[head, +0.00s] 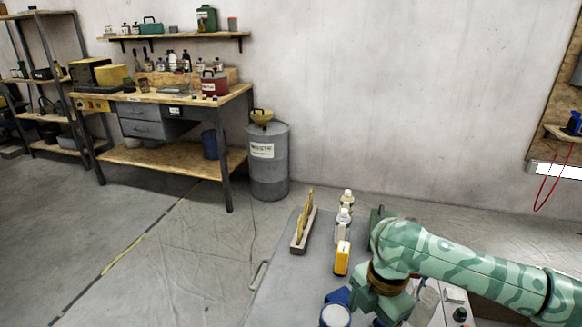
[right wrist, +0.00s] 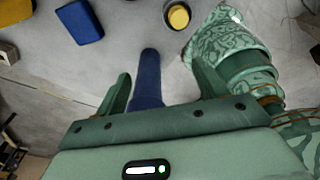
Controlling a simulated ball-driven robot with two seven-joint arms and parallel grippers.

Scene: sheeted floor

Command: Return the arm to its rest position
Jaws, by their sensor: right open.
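My right arm (head: 460,268), green and patterned, comes in from the right in the head view and bends down at the front of the grey work surface (head: 275,290). In the right wrist view my right gripper (right wrist: 161,70) is open, its two green fingers spread apart. A long dark blue object (right wrist: 148,85) shows between the fingers; they do not touch it along the part that shows, and its lower end is hidden behind the gripper body. My left gripper is in neither view.
A blue container with a white top (head: 335,316) stands close left of my right arm. A yellow bottle (head: 342,258), a white bottle (head: 343,226) and a narrow tray (head: 298,243) stand farther back. A grey drum (head: 268,170) and workbench (head: 165,155) are by the wall. Floor at left is clear.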

